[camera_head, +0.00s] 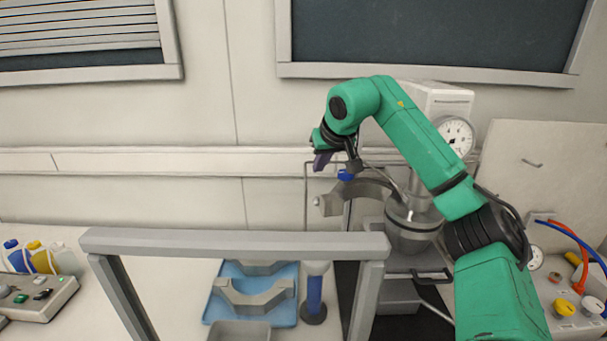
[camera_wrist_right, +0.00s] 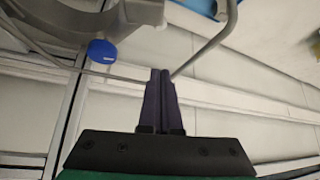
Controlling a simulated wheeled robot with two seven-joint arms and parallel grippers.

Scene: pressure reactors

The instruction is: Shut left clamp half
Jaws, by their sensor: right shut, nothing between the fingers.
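The reactor vessel (camera_head: 414,232) stands on its stand behind my right arm, which hides part of it. A grey curved clamp half (camera_head: 365,192) sticks out to the left from the vessel's rim, swung open, with a bolt lug at its free end. A blue knob (camera_head: 346,175) shows just above it. My right gripper (camera_head: 320,162) is shut and empty, up and to the left of the knob. In the right wrist view, the closed dark fingers (camera_wrist_right: 161,72) are apart from the blue knob (camera_wrist_right: 102,50) and the grey curved part (camera_wrist_right: 50,22). My left gripper is out of view.
A blue tray (camera_head: 289,312) with grey curved clamp parts (camera_head: 255,299) lies on the bench. A blue cylinder (camera_head: 314,294) stands beside it. A grey frame (camera_head: 235,242) crosses the foreground. A thin bent rod (camera_wrist_right: 215,45) passes close to my fingertips. A pressure gauge (camera_head: 457,136) is behind my arm.

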